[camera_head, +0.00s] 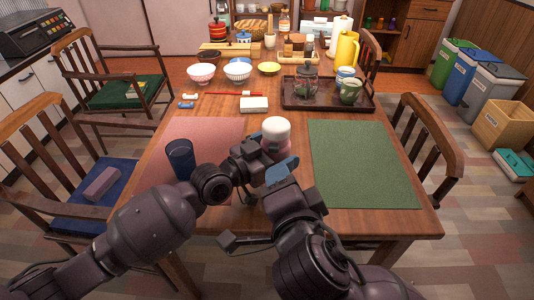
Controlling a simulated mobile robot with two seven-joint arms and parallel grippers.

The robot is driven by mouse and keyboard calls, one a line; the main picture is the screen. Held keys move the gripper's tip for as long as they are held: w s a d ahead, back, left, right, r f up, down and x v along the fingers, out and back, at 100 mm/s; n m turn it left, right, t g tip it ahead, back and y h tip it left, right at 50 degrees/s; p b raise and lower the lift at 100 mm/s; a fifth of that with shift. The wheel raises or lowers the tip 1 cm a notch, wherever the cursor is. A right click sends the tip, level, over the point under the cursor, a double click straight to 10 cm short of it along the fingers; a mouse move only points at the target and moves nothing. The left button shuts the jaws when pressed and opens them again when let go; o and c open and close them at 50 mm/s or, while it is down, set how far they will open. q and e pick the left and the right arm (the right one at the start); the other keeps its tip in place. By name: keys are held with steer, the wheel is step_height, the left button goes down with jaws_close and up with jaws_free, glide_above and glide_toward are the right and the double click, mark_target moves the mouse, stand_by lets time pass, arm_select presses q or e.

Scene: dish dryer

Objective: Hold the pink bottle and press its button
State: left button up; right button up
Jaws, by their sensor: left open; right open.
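The pink bottle (276,133) stands upright on the table between the two mats, with a rounded white top and a pink body. Its lower part is hidden behind my grippers. My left gripper (264,157) is open at the bottle's near left side. My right gripper (280,178) is open just in front of the bottle and lower in the picture. Whether either gripper touches the bottle cannot be told. No button can be made out on the white top.
A dark blue cup (180,158) stands on the pink mat (212,131) at left. The green mat (365,165) at right is bare. Chairs flank the table.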

arm_select(q)
steer(key=c, duration=1.3)
arm_select(e)
steer(key=shift+c, duration=0.4)
jaws_close()
stand_by(0.6)
